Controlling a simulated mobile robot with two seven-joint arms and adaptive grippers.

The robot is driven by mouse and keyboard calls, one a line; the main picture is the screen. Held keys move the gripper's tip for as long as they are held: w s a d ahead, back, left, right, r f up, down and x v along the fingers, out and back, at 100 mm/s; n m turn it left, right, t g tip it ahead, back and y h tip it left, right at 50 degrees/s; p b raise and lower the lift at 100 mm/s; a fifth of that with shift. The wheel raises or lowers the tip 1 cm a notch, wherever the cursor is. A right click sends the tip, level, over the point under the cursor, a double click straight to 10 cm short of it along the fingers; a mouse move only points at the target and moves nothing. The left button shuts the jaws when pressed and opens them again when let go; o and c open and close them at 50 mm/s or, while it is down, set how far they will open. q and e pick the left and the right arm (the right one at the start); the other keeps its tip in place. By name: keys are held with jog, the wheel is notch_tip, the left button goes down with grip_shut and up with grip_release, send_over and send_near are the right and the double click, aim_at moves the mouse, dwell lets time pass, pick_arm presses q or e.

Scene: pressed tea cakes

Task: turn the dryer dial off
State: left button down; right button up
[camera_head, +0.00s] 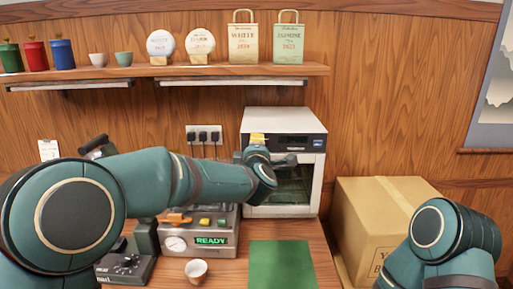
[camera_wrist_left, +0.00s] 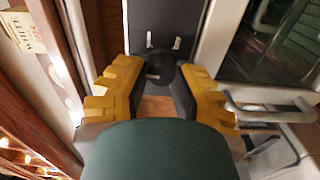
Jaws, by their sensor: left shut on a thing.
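The dryer (camera_head: 311,180) is a pale cabinet with a dark control panel and a glass door, standing at the back of the counter. In the left wrist view its round black dial (camera_wrist_left: 160,68) sits on the dark panel (camera_wrist_left: 165,18), between the yellow fingers of my left gripper (camera_wrist_left: 160,90). The gripper is shut on the dial. Two small white marks show above the dial; its setting cannot be read. In the head view my left gripper (camera_head: 258,139) is at the panel's left part, and the dial is hidden. My right gripper is out of view.
A machine with a green READY display (camera_head: 211,240), a small white cup (camera_head: 196,271) and a green mat (camera_head: 281,265) are on the counter. A cardboard box (camera_head: 376,213) stands right of the dryer. A wooden shelf (camera_head: 230,70) with packages and cups hangs above.

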pick_arm(q)
jog(key=shift+r+n, duration=0.2)
jog(key=shift+n, duration=0.2)
jog(key=c, duration=0.7)
grip_release()
jog(key=shift+f, duration=0.1)
jog(key=shift+s, duration=0.1)
jog(key=s, duration=1.1)
jog(key=shift+s, duration=0.4)
jog(key=shift+f, duration=0.1)
